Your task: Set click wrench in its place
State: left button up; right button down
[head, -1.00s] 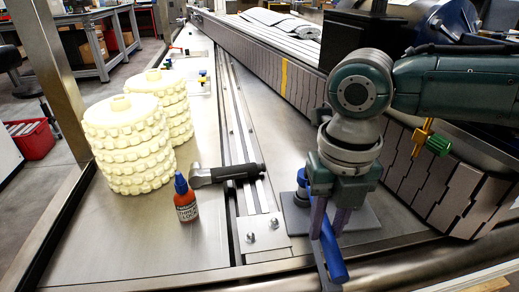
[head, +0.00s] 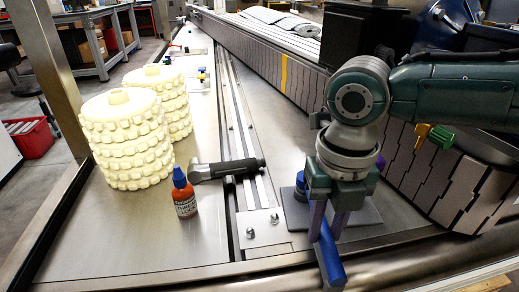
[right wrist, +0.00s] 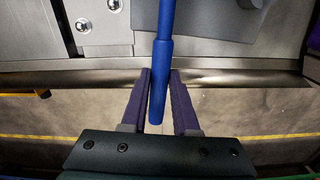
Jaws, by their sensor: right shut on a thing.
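The click wrench shows as a blue handle (head: 331,258). My right gripper (head: 328,222) is shut on it, with a purple finger on either side. The handle's end points toward the front edge of the metal frame. In the right wrist view the blue handle (right wrist: 161,100) runs up between the fingers (right wrist: 161,76) and out of the top of the picture. The wrench's far end is hidden behind my gripper in the head view. A grey pad (head: 366,217) lies below and behind the gripper. I cannot tell whether the wrench touches it. My left gripper is not in view.
A black-handled hammer (head: 227,169) lies across the rail, left of my gripper. A red bottle with a blue cap (head: 184,200) stands beside it. Two cream sprocket stacks (head: 125,140) stand farther left. The conveyor belt (head: 400,165) runs behind my arm.

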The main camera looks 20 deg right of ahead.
jog(key=c, duration=0.6)
grip_release()
notch_tip(320, 180, up, 9)
jog(key=shift+r+p, duration=0.1)
jog(key=shift+p, duration=1.05)
jog(key=shift+r, duration=0.4)
